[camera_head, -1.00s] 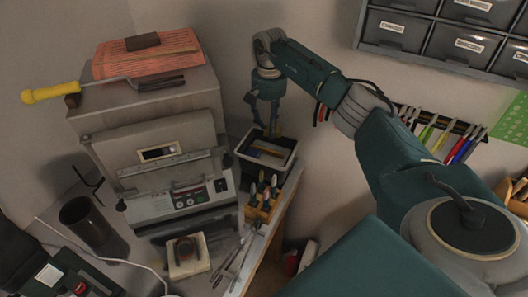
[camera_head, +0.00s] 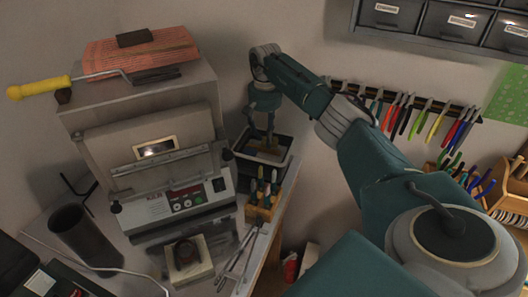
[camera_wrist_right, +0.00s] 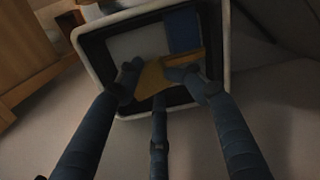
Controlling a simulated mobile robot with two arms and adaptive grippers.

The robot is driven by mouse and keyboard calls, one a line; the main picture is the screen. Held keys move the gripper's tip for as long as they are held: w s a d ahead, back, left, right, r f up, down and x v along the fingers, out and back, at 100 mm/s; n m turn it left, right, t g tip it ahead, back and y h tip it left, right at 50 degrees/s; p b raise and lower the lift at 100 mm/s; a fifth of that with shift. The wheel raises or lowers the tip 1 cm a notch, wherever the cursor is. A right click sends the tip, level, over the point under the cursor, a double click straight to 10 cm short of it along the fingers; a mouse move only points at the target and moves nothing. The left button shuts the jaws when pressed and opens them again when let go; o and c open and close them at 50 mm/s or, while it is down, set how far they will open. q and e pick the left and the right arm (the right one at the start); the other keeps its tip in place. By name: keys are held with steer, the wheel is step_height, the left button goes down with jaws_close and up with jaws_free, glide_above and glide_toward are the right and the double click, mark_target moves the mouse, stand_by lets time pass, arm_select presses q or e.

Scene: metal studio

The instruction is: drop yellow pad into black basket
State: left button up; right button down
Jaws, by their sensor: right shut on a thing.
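The black basket (camera_head: 249,166) has a pale rim and stands on the bench, right of the grey furnace. My right gripper (camera_head: 268,148) points down into its opening. In the right wrist view the basket's rim (camera_wrist_right: 84,52) surrounds the fingertips. There, my right gripper (camera_wrist_right: 160,80) is shut on the yellow pad (camera_wrist_right: 153,80), which appears low over or within the basket. I cannot tell whether the pad touches the basket's floor. A blue item (camera_wrist_right: 183,30) and a pale area show inside the basket. My left gripper is not in view.
The furnace (camera_head: 150,150) stands close left of the basket. A wooden holder with pliers (camera_head: 262,205) is directly in front of it. A dark cup (camera_head: 85,235) and a pale block (camera_head: 188,262) are on the bench. Tools hang on the wall at right.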

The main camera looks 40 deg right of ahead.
steer(key=c, duration=0.9)
jaws_free()
step_height(320, 180, up, 12)
